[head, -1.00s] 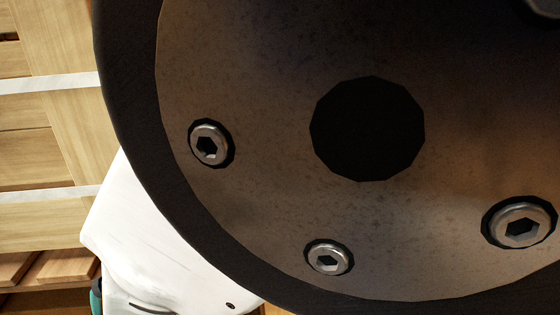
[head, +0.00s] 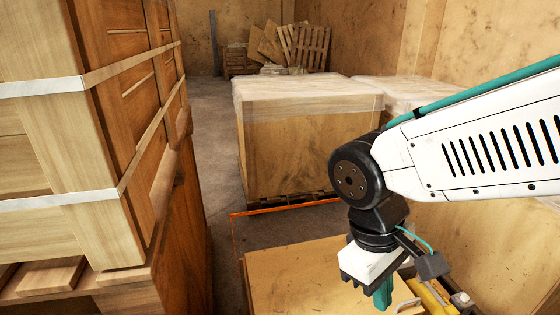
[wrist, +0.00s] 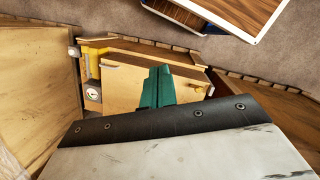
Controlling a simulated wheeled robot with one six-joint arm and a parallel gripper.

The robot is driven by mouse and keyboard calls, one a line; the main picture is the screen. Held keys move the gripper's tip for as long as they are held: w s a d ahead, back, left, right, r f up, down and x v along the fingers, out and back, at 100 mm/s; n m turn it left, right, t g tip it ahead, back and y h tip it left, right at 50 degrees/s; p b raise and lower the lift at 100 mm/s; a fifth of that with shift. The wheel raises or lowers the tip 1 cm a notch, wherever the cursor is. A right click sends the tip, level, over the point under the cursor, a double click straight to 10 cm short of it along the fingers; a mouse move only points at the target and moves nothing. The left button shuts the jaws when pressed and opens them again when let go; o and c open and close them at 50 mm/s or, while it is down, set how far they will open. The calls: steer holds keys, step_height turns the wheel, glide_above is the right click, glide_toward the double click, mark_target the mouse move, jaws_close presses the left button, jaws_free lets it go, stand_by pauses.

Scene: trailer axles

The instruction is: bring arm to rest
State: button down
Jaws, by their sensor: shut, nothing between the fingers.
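My arm reaches in from the right in the head view, white with a black joint, and its wrist hangs downward. My gripper (head: 382,294) has green fingers pointing down over a wooden surface; its tips are near the lower edge of the head view. In the wrist view my gripper (wrist: 157,88) shows its green fingers together, with nothing between them. A wooden crate top (head: 290,275) lies below the gripper; how far below I cannot tell.
A strapped wooden crate stack (head: 60,140) stands close on the left. A wrapped crate (head: 300,150) stands ahead on a pallet. Yellow equipment (head: 435,300) is right of the gripper. Broken pallets (head: 300,45) lean at the back. Bare floor (head: 215,120) runs between the stack and the wrapped crate.

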steer(key=s+d+r+m+t+y, duration=0.2)
steer(key=d+r+m, duration=0.4)
steer(key=d, duration=0.5)
steer(key=shift+s+d+r+m+t+y, duration=0.2)
steer(key=shift+s+m+t+y, duration=0.1)
steer(key=shift+s+m+t, duration=0.3)
steer(key=shift+s, duration=0.1)
